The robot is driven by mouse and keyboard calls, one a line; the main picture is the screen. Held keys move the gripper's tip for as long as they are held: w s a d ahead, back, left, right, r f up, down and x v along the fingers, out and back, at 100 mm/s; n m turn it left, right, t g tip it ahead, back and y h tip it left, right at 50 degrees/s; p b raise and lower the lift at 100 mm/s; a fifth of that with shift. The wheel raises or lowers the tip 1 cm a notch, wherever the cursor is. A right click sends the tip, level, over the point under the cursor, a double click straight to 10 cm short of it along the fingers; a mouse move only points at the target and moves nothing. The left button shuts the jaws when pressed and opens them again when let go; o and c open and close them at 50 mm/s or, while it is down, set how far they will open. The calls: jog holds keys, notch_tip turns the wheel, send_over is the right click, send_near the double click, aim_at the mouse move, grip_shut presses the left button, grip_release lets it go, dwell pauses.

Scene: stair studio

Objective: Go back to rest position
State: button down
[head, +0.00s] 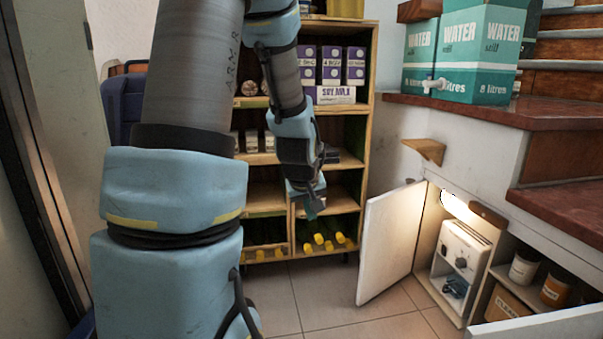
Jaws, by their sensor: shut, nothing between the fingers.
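My arm rises large on the left of the head view and bends over at the top, with its forearm hanging down in the middle. My gripper (312,208) hangs at its end, pointing down, in front of the lower shelves of a wooden rack (366,110). Its fingers look small and dark, shut with nothing held. It appears apart from the rack, though the exact gap is hard to judge. My arm hides part of the rack and the room behind.
An open white cabinet door (388,245) stands right of my gripper. The lit cabinet holds a white box with a knob (463,250) and jars (524,267). Water cartons (480,55) stand on the red-brown ledge (460,108). Yellow-capped bottles (318,240) lie low in the rack. Tiled floor (330,295) is clear in front.

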jog(key=s+a+r+m+g+y+p, duration=0.1)
jog(key=s+a+r+m+g+p, duration=0.1)
jog(key=s+a, duration=0.45)
jog(key=s+a+r+m+g+p, duration=0.1)
jog(key=s+a+r+g, duration=0.15)
jog(key=s, duration=0.65)
notch_tip(320, 180, up, 37)
jog(key=p, duration=3.7)
jog(key=shift+w+r+p, duration=0.2)
jog(key=shift+w+p, duration=0.05)
jog(key=shift+p, duration=0.15)
